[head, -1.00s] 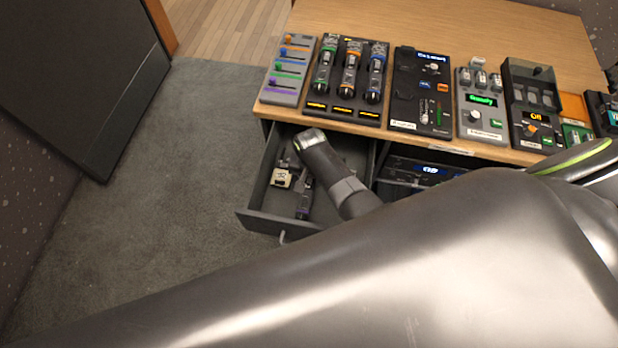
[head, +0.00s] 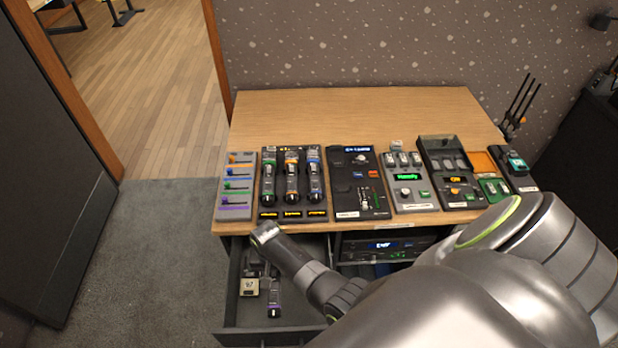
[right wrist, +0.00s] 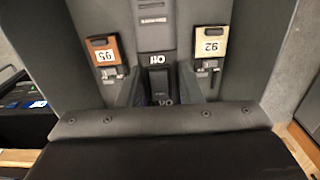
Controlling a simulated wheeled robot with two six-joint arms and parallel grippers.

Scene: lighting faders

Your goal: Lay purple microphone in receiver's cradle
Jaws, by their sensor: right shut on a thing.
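The purple microphone (head: 273,296), a dark stick with a purple band near its end, lies in the open drawer (head: 231,300) under the desk. My right gripper (right wrist: 158,92) reaches down into the drawer and is shut on a dark body with a small lit display, seemingly this microphone. In the head view my right wrist hides the fingers. A black unit (head: 292,216) on the desk holds microphones with green, orange and blue bands side by side. I cannot tell which place is the receiver's cradle. My left gripper is out of view.
A panel with coloured sliders (head: 237,186) stands at the desk's left end. Several control boxes, including a black one (head: 345,185), line the front edge. The desk's back (head: 350,115) is clear.

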